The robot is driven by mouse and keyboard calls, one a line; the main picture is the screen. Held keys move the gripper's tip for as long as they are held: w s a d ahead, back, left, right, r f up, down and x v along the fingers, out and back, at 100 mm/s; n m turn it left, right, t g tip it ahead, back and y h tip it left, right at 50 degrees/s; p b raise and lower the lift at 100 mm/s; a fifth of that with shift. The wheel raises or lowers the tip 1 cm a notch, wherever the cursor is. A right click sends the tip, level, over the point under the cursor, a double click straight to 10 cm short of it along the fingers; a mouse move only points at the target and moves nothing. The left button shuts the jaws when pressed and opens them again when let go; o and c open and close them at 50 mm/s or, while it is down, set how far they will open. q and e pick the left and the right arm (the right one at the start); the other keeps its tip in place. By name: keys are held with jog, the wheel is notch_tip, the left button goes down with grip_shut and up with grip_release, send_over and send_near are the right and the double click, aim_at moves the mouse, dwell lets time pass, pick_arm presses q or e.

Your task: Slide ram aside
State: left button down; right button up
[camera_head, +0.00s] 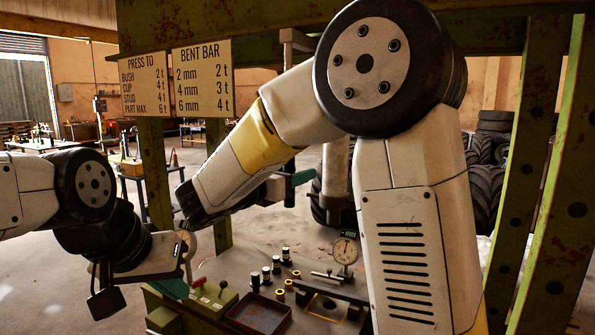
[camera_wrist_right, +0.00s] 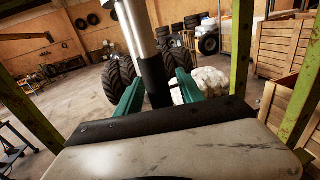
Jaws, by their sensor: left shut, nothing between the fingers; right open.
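The ram is a pale vertical cylinder, partly hidden behind my right arm in the head view (camera_head: 336,168). In the right wrist view the ram (camera_wrist_right: 132,28) is bright metal above and black below. My right gripper (camera_wrist_right: 157,76) is open, with one green finger on each side of the ram's black lower part; I cannot tell whether they touch it. In the head view a green finger of my right gripper (camera_head: 302,178) shows left of the ram.
Below the ram is a bench (camera_head: 240,265) with a dark tray (camera_head: 258,313), several small bushes and a dial gauge (camera_head: 346,250). Green press posts (camera_head: 522,160) stand on both sides. Tyres (camera_wrist_right: 98,76) and wooden crates (camera_wrist_right: 288,95) are farther back.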

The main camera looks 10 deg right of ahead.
jog(key=shift+w+d, duration=0.1)
jog(key=shift+d, duration=0.05)
grip_shut()
dwell(1.4)
